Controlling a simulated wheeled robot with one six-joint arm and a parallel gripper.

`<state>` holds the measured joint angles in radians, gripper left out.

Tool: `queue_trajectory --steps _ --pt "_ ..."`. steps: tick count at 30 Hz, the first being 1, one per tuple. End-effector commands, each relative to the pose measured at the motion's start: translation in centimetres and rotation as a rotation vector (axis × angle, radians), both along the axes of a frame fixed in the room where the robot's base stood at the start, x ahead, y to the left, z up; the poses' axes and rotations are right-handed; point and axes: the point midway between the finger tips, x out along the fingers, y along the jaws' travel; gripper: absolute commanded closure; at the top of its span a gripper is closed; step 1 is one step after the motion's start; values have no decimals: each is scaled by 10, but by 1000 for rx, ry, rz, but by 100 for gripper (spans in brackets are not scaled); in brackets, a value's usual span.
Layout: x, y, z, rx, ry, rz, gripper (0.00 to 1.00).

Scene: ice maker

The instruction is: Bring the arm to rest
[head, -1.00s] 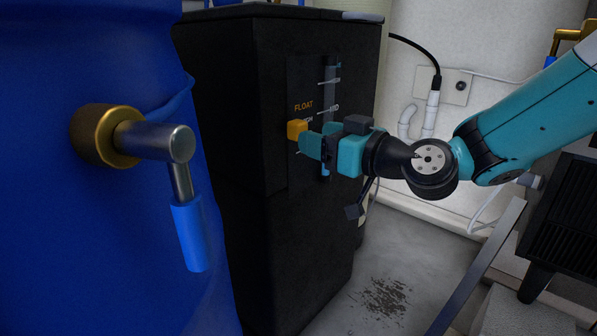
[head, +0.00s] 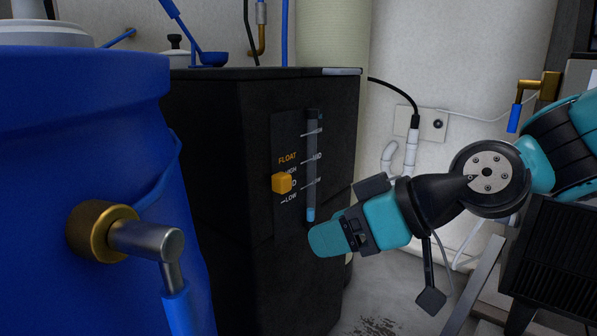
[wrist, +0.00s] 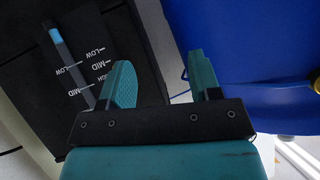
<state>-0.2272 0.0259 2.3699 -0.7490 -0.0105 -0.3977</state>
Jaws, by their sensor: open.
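My gripper (head: 335,237) is teal and black and hangs in front of the lower right part of the black tank in the head view. It looks empty and apart from the yellow float knob (head: 282,183), which sits at the MID mark of the FLOAT scale. In the wrist view the two teal fingers of my gripper (wrist: 162,85) stand apart with nothing between them. The knob cannot be made out in the wrist view. My arm reaches in from the right, with its elbow bent.
A blue barrel (head: 80,130) with a brass and steel tap (head: 145,238) stands at the left. The black tank (head: 215,150) has a level tube (head: 311,165) beside the scale. A black slatted unit (head: 560,255) stands at the right. Grey floor shows between.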

Motion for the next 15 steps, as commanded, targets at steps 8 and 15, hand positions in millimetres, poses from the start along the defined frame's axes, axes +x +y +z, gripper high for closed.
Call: queue_trajectory --steps 8,15 --pt "-112 -78 19 -399 450 -112 43" --pt "-141 -104 70 -507 577 -179 43"
